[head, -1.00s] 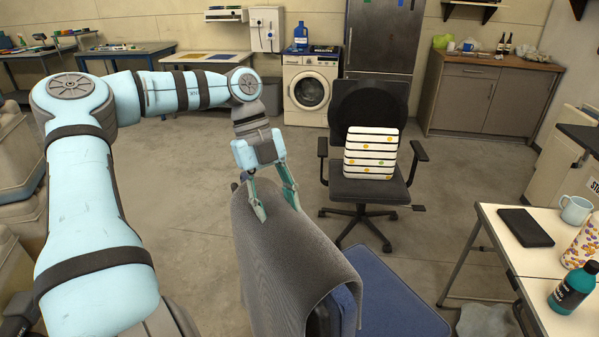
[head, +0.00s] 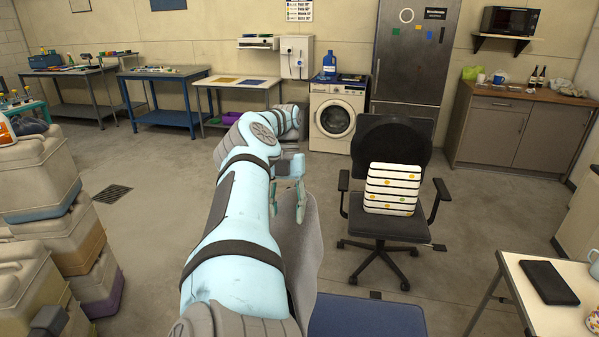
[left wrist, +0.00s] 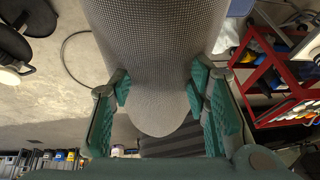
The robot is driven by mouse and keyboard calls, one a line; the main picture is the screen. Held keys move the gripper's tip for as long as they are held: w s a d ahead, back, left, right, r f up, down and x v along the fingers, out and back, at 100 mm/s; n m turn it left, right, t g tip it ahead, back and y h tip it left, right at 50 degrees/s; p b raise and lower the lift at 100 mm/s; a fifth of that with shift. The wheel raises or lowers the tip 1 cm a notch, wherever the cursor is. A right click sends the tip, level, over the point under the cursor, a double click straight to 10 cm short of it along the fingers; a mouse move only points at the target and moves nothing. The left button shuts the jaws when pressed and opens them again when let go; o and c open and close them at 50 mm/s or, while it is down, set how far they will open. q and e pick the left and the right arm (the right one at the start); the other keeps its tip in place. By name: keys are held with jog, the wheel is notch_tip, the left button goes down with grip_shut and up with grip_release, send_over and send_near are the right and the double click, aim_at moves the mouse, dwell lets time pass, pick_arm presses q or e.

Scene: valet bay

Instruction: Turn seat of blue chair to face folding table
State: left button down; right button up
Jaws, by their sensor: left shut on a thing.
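The blue chair has a grey backrest (head: 302,255) and a blue seat (head: 365,318), low in the head view and partly cut off. The seat lies to the right of the backrest. My left gripper (head: 289,198) is shut on the top of the backrest. In the left wrist view its green fingers (left wrist: 158,85) sit on either side of the grey mesh backrest (left wrist: 155,50). The white-topped folding table (head: 532,312) stands at the lower right, partly out of frame. My left arm hides part of the chair. My right gripper is not in view.
A black office chair (head: 392,228) with a striped cushion (head: 392,189) stands just beyond the blue chair. A black tablet (head: 549,282) lies on the folding table. Stacked crates (head: 50,265) stand at the left. The floor left of my arm is open.

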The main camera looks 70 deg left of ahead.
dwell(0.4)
pick_arm(q)
jog(key=c, duration=0.9)
grip_release()
